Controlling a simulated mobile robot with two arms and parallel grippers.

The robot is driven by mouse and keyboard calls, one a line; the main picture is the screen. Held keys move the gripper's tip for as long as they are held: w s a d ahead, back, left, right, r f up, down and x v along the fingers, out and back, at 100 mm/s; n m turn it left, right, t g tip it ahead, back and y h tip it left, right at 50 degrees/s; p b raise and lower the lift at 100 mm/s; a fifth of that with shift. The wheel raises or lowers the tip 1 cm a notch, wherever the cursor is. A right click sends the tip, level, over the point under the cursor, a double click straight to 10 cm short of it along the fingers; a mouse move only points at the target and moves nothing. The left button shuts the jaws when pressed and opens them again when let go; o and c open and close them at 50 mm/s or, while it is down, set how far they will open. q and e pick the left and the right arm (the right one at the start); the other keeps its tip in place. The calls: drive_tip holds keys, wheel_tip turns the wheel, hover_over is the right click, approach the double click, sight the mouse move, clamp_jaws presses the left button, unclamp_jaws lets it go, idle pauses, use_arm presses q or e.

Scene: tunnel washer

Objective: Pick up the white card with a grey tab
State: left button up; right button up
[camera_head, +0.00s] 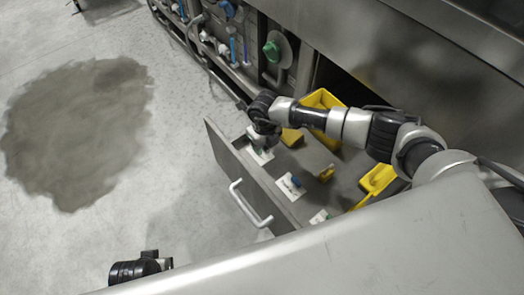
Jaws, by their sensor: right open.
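Several white cards lie in an open grey drawer. One white card (267,157) lies at the drawer's far left, right under my right gripper (261,143). Its tab is partly hidden by the gripper, and I cannot tell its colour. A second card (285,189) has a blue tab. A third card (315,219) near the front is partly cut off by my body, and its tab colour is unclear. My right gripper is open, pointing down at the first card; I cannot tell if it touches. Part of my left arm's end (140,269) shows at the bottom left; its jaws are unclear.
The drawer's front panel with a handle (250,205) stands toward the left. Yellow bins (323,99) and (378,180) and a small yellow piece (327,173) are in the drawer. Machine panels with valves (272,52) stand behind. Open floor with a dark stain (75,130) is left.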

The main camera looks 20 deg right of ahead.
use_arm(q)
drive_tip(key=shift+r, duration=0.1)
use_arm(e)
drive_tip(key=shift+c, duration=0.4)
clamp_jaws()
drive_tip(key=shift+r, duration=0.6)
wheel_tip(320, 180, up, 3)
drive_tip(key=shift+f+p, duration=0.15)
drive_tip(key=shift+p, duration=0.45)
drive_tip(key=shift+s+d+r, duration=0.35)
drive_tip(key=shift+d+r, duration=0.25)
drive_tip(key=shift+d, duration=0.15)
use_arm(q)
wheel_tip(320, 180, down, 10)
drive_tip(key=s+p, duration=0.2)
drive_tip(key=shift+s+a+g, duration=0.15)
drive_tip(key=shift+s+g, duration=0.15)
drive_tip(key=shift+s, duration=0.05)
use_arm(e)
drive_tip(key=s+d+r, duration=0.5)
drive_tip(key=d, duration=0.3)
drive_tip(key=shift+s+d+r, duration=0.2)
drive_tip(key=shift+s+r, duration=0.05)
drive_tip(key=shift+r, duration=0.15)
